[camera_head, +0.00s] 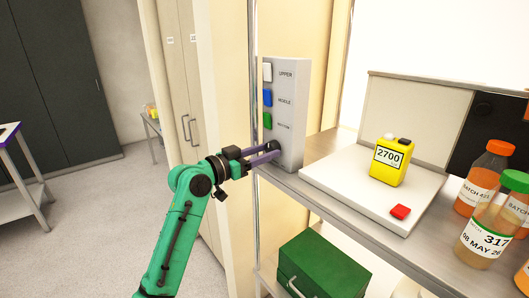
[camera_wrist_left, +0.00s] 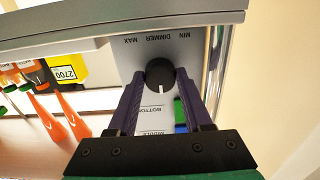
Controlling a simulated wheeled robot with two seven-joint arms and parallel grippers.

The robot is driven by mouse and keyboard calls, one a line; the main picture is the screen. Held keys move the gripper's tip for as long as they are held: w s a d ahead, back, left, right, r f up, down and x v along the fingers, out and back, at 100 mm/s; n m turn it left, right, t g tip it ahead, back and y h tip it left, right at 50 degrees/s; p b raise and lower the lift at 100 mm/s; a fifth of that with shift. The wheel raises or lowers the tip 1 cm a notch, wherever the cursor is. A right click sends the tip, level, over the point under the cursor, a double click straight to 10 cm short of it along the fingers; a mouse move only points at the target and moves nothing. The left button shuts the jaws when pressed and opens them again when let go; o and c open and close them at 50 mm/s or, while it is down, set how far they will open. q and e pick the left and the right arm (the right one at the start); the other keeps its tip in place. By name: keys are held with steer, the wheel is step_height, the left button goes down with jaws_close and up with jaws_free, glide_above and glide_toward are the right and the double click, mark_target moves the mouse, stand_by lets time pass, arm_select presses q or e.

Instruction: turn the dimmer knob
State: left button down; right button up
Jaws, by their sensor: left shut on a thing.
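The dimmer knob (camera_wrist_left: 160,74) is round and black with a white pointer mark, on a grey control panel (camera_head: 291,90). In the left wrist view, the words MAX, DIMMER and MIN are beside it. My left gripper (camera_wrist_left: 160,80) is shut on the knob, with one purple finger on each side. In the head view the left gripper (camera_head: 272,151) reaches the lower part of the panel, and its fingers mostly hide the knob. My right gripper is not in view.
White, blue and green buttons (camera_head: 267,97) sit above the knob on the panel. A green box (camera_head: 325,268) is below.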

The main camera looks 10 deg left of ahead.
arm_select(q)
steer(key=shift+n, duration=0.3)
steer(key=n+p, duration=0.4)
steer(key=n, duration=0.2)
steer(key=shift+r, duration=0.2)
steer(key=n+p, duration=0.3)
steer(key=n, duration=0.1)
steer(key=shift+d+n, duration=0.1)
steer(key=shift+n, duration=0.2)
steer(key=shift+n+p, duration=1.1)
steer(key=shift+n, duration=0.4)
steer(key=shift+f, duration=0.1)
steer(key=shift+c, duration=1.7)
jaws_free()
